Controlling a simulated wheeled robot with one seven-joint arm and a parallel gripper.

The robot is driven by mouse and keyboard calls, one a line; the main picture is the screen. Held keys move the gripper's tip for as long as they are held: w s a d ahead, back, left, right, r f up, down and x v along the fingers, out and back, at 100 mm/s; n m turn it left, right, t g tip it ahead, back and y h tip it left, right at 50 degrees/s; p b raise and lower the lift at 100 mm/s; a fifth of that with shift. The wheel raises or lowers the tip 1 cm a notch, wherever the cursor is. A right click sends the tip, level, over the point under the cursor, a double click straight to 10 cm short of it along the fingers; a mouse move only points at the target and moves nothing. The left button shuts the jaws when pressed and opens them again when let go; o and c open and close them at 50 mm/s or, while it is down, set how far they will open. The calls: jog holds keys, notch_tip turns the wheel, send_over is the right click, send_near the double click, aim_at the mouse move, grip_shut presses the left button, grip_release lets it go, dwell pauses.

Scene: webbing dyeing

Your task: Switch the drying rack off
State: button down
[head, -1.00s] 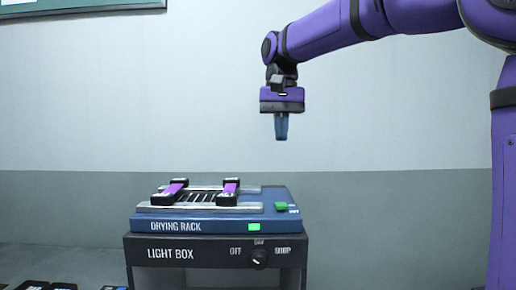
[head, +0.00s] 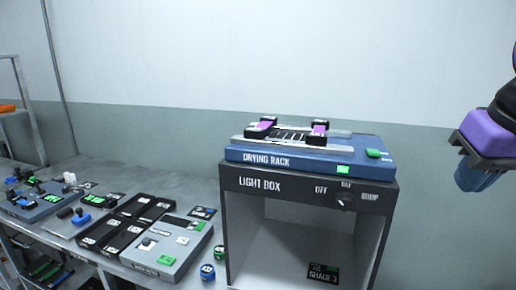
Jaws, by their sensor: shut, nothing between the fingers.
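The drying rack (head: 310,158) is a blue slab on top of the light box (head: 235,205). A green switch (head: 378,154) sits on its top at the right, and a green light (head: 343,169) shows on its front edge. Purple webbing (head: 262,126) lies on the rack's rails between black clips. My gripper (head: 474,178) is at the right edge, to the right of the rack and apart from it. Its blue fingers are shut with nothing seen between them. Small lettering beside the switch is too small to read.
The light box has a knob (head: 344,201) on its front and a dark card marked Shade 2 (head: 323,273) inside. A bench (head: 75,170) at left holds black trays (head: 120,222), a grey device (head: 170,247) and small jars. Space above the rack is clear.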

notch_tip(320, 180, down, 4)
jog(key=s+r+t, duration=0.1)
jog(key=s, duration=0.2)
notch_tip(320, 180, up, 16)
jog(key=m+g, duration=0.3)
jog(key=g, duration=0.4)
send_over(373, 152)
jog(key=w+d, duration=0.1)
jog(key=w, duration=0.2)
jog(key=shift+y, duration=0.3)
jog(key=f, duration=0.4)
jog(key=s+f, duration=0.1)
jog(key=f, duration=0.4)
jog(key=s+f, duration=0.1)
jog(key=f, duration=0.4)
jog(key=shift+s+a, duration=0.15)
jog(key=shift+a, duration=0.2)
